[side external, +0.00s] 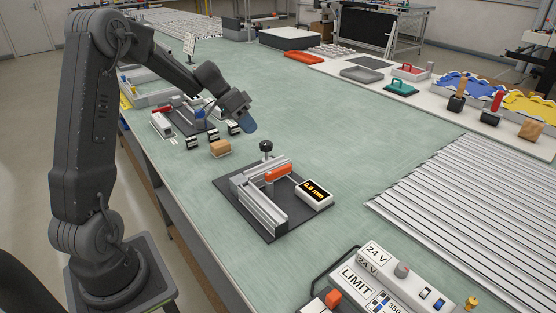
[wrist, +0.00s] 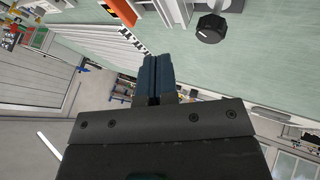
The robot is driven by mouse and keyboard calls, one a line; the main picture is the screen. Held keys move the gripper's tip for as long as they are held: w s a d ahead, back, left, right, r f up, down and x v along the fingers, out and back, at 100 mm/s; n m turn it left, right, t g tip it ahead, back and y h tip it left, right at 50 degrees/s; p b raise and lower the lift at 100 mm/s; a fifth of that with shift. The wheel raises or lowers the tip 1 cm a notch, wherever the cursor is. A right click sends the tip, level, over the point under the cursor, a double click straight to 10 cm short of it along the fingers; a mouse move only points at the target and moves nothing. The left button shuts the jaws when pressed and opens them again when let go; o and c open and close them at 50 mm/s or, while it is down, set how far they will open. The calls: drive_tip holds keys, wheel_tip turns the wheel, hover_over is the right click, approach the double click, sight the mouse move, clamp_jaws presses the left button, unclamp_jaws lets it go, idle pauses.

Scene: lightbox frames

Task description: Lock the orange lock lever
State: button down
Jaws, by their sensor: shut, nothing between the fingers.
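The orange lock lever (side external: 278,173) lies along the top of a grey metal rail fixture (side external: 262,197) on a dark base plate in the side view. A black knob (side external: 266,146) stands at the fixture's far end; it also shows at the top of the wrist view (wrist: 211,29). A display box (side external: 314,193) reading 0.0 mm sits at the fixture's right. Part of an orange piece (wrist: 124,10) shows at the top of the wrist view. My gripper (side external: 249,126) is above the table, behind and left of the fixture, apart from the lever. Its blue fingers (wrist: 153,80) are together and empty.
A wooden block (side external: 220,148) and small black-and-white blocks (side external: 192,143) stand left of the fixture. A control box (side external: 385,283) is at the front. A ribbed metal plate (side external: 480,205) lies to the right. Green table is clear between the fixture and that plate.

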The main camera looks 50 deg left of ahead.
sight(279, 172)
drive_tip(key=shift+d, duration=0.1)
drive_tip(key=x, duration=1)
drive_tip(key=shift+f, duration=0.1)
drive_tip(key=shift+s+d, duration=0.1)
drive_tip(key=shift+d, duration=1.8)
